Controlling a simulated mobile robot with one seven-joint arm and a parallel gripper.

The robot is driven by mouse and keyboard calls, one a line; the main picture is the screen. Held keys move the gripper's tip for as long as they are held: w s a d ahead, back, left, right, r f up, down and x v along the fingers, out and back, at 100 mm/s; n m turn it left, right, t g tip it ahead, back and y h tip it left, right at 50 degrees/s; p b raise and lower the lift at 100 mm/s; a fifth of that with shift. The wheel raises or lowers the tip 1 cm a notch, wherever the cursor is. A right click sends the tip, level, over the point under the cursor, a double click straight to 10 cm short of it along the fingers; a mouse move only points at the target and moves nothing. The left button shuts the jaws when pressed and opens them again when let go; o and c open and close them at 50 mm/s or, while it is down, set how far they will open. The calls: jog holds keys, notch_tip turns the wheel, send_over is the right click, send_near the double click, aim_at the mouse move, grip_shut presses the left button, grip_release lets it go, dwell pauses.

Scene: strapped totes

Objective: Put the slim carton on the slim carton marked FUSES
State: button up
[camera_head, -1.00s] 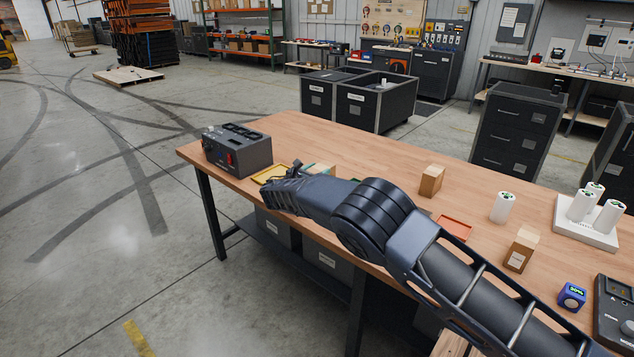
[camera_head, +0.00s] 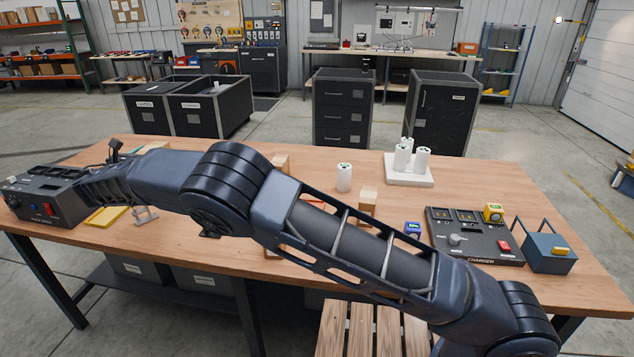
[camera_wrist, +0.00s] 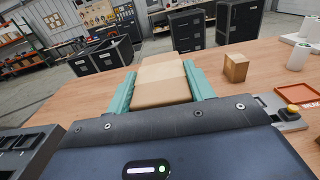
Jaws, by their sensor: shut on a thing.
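In the wrist view my gripper (camera_wrist: 160,72) has its two teal fingers shut on a slim tan carton (camera_wrist: 161,93), one finger on each side. In the head view the gripper's fingers are mostly hidden by my arm; a bit of tan, likely the held carton (camera_head: 154,147), shows behind it. Another tan carton (camera_wrist: 235,67) stands upright on the table to the right, apart from the held one. In the head view, upright cartons show partly behind my arm, one at the back (camera_head: 281,161) and one nearer (camera_head: 367,200). No FUSES marking is readable.
A power box (camera_head: 45,195) and a yellow tray (camera_head: 106,216) are at the table's left end. An orange tray (camera_wrist: 290,112) lies to the right in the wrist view. White cylinders (camera_head: 344,177), a white rack (camera_head: 408,178), a charger (camera_head: 472,243) and a blue bin (camera_head: 546,250) stand further right.

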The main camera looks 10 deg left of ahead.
jog(key=w+d+r+m+g+h, duration=0.1)
jog(key=w+d+r+m+h, duration=0.15)
jog(key=w+d, duration=0.55)
jog(key=w+d+r+m+h, duration=0.1)
jog(key=w+d+r+h, duration=0.15)
jog(key=d, duration=0.95)
jog(key=w+d+r+m+g+h, duration=0.15)
jog(key=w+d+r, duration=0.35)
jog(key=d, duration=0.5)
jog(key=w+d+m+g+h, duration=0.1)
jog(key=d+m+g+h, duration=0.4)
jog(key=d, duration=3.1)
notch_tip(320, 180, down, 19)
jog(key=n+t+h, duration=0.1)
jog(key=t, duration=0.1)
jog(key=shift+d+f, duration=0.1)
jog(key=shift+f, duration=0.1)
jog(key=o, duration=1.2)
jog(key=shift+c, duration=0.2)
